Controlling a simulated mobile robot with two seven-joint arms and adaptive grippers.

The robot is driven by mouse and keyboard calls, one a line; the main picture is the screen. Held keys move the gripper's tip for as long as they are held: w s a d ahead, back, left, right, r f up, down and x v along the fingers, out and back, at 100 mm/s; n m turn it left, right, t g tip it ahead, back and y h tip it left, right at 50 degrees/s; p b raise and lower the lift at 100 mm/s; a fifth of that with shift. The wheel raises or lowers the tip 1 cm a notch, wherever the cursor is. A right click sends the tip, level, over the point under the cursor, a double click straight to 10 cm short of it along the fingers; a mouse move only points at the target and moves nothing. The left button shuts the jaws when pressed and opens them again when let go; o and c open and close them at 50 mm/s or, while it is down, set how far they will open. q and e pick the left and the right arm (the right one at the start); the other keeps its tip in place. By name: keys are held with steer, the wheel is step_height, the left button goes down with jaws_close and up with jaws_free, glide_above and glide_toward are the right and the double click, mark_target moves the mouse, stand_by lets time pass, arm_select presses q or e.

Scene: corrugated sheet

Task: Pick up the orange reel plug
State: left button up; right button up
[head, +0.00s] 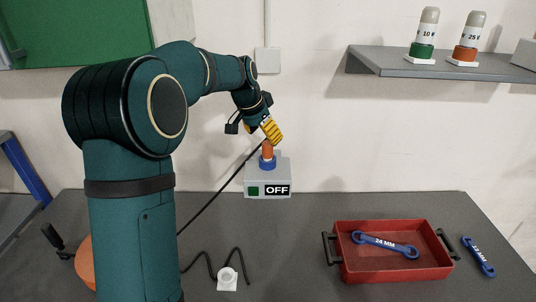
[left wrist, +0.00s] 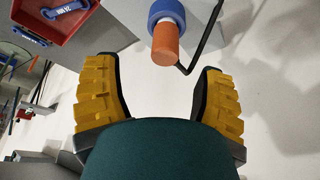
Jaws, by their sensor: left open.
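The orange reel plug (head: 267,150) stands upright in a blue socket (head: 267,163) on top of a grey box (head: 268,187) marked OFF. A black cable (head: 212,201) slopes from beside it toward an orange reel (head: 84,265), mostly hidden by my arm. My left gripper (head: 271,130), with yellow fingers, is just above the plug. In the left wrist view the gripper (left wrist: 158,70) is open and empty. The plug (left wrist: 166,43) lies ahead, between the lines of the two fingers, with the blue socket (left wrist: 165,12) behind it.
A red tray (head: 392,273) holds a blue 24 mm wrench (head: 385,244); another blue wrench (head: 478,257) lies right of it. A white piece (head: 227,278) with a dark wire sits in front. A shelf (head: 440,68) with two lamps (head: 425,35) (head: 468,38) is on the wall.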

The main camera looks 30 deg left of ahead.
mark_target(267, 143)
arm_select(q)
steer(key=x, duration=0.7)
steer(key=shift+w+a, duration=0.25)
jaws_close()
